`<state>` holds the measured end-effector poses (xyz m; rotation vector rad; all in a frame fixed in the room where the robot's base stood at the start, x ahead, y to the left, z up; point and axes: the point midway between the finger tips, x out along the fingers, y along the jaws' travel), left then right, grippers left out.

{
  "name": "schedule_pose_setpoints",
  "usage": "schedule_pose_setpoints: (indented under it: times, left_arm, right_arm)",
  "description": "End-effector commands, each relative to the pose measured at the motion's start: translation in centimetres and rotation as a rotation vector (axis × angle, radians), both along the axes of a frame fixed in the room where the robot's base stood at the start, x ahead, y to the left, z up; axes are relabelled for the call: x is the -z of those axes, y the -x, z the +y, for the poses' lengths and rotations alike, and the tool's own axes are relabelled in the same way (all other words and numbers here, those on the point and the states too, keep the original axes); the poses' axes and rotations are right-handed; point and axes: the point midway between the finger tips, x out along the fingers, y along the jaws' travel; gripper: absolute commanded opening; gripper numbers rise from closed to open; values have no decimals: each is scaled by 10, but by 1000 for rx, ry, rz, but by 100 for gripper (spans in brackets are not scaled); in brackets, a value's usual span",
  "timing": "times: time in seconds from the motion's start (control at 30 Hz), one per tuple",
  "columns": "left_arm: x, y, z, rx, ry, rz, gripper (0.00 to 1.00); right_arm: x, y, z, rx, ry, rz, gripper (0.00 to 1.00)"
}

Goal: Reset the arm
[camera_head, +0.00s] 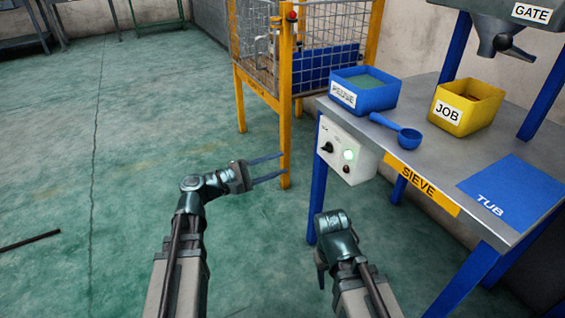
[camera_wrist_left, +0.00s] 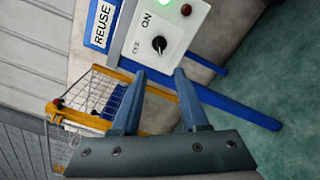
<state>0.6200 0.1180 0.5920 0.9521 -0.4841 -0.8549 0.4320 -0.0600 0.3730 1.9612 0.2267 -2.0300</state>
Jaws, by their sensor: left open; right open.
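My left gripper (camera_head: 266,168) is open and empty. It is held over the green floor, in front of the orange cage post and left of the control box (camera_head: 346,152). In the left wrist view my left gripper (camera_wrist_left: 158,100) shows two blue fingers spread apart with nothing between them. The control box (camera_wrist_left: 165,38) shows beyond the fingertips with a black knob and a lit green lamp. My right gripper (camera_head: 320,275) hangs low beside the sieve table's left leg. Its fingers point down and are mostly hidden by its own wrist.
The grey table (camera_head: 470,150) stands at the right with a blue REUSE bin (camera_head: 362,98), a yellow JOB bin (camera_head: 462,118), a blue scoop (camera_head: 408,137) and a blue TUB mat (camera_head: 510,195). A wire cage (camera_head: 330,45) stands behind. A dark rod (camera_head: 30,240) lies on the otherwise clear left floor.

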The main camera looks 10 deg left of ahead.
Motion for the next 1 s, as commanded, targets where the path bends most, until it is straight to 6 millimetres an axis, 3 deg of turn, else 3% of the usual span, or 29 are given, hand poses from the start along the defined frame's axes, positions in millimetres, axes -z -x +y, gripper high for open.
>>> schedule_pose_setpoints:
  times: [0.4,0.53,0.7,0.8,1.0]
  left_arm:
    - [0,1,-1,4,-6,-1,44]
    - [8,11,-26,67,-114,0,44]
    - [45,56,-86,297,-486,-19,44]
    - [71,89,-106,468,-736,-42,44]
    - [101,146,-106,801,-1193,-95,44]
  right_arm:
    - [-1,0,0,0,0,0,50]
    - [-13,0,0,-1,0,0,50]
    - [-44,0,0,-4,1,1,50]
    - [-62,0,0,-6,2,2,50]
    - [-94,0,-1,-9,3,3,50]
